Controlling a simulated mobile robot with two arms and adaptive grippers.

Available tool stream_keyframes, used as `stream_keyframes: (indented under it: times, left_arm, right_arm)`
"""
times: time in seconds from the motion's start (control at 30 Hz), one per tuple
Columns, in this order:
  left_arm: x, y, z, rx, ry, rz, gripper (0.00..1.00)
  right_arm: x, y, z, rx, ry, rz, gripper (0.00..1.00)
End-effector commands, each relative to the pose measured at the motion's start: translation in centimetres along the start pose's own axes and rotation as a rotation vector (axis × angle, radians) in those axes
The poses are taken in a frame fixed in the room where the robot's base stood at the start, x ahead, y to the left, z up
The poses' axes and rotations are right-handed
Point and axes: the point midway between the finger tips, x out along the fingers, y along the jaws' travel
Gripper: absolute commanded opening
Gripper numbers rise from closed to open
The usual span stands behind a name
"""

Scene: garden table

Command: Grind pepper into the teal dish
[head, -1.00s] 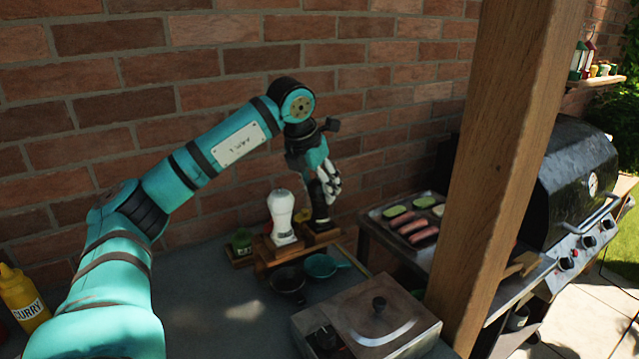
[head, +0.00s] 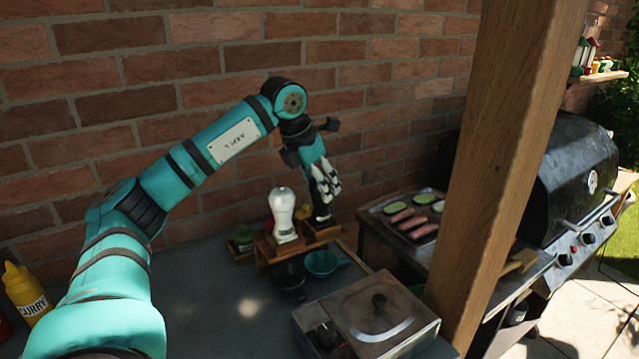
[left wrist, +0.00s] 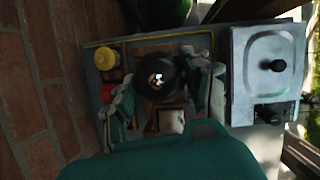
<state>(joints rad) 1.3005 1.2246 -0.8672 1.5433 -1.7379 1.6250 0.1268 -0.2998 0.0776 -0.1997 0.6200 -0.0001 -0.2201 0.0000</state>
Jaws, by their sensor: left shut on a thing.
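A dark mill (head: 321,211) stands upright on the wooden rack, partly hidden by my left gripper (head: 325,182). The gripper points down and is shut on the mill's upper part. In the left wrist view the mill's round black top (left wrist: 156,76) sits between the two fingers. My right gripper is not in view.
A white shaker (head: 283,214) stands on the wooden rack (head: 268,255) left of the mill. A black pan (head: 289,276) is beside the teal dish. A metal box with a lid (head: 368,314) stands at front right. A curry bottle (head: 25,293) is far left. A brick wall is close behind.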

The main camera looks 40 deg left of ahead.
Motion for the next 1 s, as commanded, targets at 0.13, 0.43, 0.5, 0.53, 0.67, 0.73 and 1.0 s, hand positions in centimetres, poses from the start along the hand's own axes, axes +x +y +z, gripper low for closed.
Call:
stream_keyframes:
  times: [0.13, 0.43, 0.5, 0.53, 0.67, 0.73, 1.0]
  left_arm:
    - [-0.04, 0.02, 0.02, 0.000, -0.001, 0.001, 0.17]
    - [-0.04, 0.02, 0.03, -0.001, -0.001, 0.001, 0.17]
    - [-0.04, 0.02, 0.03, -0.001, -0.001, 0.001, 0.17]
    - [-0.04, 0.02, 0.03, -0.001, -0.001, 0.001, 0.17]
    - [-0.04, 0.02, 0.03, -0.001, -0.001, 0.001, 0.17]
    - [-0.04, 0.02, 0.03, -0.001, -0.001, 0.001, 0.17]
    - [-0.03, 0.01, 0.02, -0.001, -0.001, 0.001, 0.74]
  right_arm:
    - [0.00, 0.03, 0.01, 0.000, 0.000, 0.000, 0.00]
    - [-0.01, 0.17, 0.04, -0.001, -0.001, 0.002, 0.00]
    - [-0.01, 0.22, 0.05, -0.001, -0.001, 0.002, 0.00]
    - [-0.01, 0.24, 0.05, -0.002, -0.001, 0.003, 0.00]
    - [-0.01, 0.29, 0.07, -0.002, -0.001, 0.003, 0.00]
    - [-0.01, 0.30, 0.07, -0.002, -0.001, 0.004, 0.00]
    - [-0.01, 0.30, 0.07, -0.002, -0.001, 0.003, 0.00]
